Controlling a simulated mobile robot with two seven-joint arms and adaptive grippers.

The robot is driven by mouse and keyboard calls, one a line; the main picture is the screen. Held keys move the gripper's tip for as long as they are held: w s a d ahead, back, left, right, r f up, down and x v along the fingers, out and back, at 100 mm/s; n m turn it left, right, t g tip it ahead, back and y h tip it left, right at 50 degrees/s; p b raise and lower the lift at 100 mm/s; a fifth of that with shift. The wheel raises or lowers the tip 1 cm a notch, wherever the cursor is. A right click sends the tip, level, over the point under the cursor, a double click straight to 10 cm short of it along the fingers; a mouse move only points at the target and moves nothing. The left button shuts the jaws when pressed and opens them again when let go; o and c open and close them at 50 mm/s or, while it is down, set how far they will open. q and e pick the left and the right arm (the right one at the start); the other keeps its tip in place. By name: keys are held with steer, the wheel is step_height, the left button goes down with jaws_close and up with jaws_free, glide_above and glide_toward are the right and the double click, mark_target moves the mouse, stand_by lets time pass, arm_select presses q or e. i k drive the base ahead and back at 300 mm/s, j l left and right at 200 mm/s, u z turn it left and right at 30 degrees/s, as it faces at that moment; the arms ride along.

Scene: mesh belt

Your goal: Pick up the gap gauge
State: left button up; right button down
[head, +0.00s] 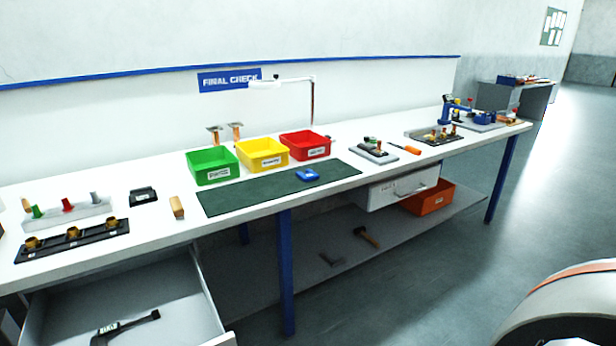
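No label marks a gap gauge. A black C-shaped measuring tool with a small pale display (124,328) lies in the open drawer (208,285) at the lower left, below the bench top. It may be the gap gauge, but I cannot tell for certain. A blue handheld item (308,175) lies on the dark green mat (245,197), and a black box-shaped item (143,195) sits on the bench to the left. Neither of my grippers shows in the head view.
Green (212,167), yellow (262,155) and red (305,146) bins stand behind the mat. A rack with brass parts (73,243) is at the bench's left. A lower shelf holds a hammer (366,237). Open floor lies right.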

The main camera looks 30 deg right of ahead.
mark_target(309, 176)
steer(key=i+l+z, duration=0.15)
steer(key=z, duration=0.6)
steer(key=i+l+z, duration=0.2)
steer(key=z, duration=0.2)
steer(key=i+l+z, duration=0.15)
steer(key=z, duration=0.3)
steer(key=i+z, duration=0.4)
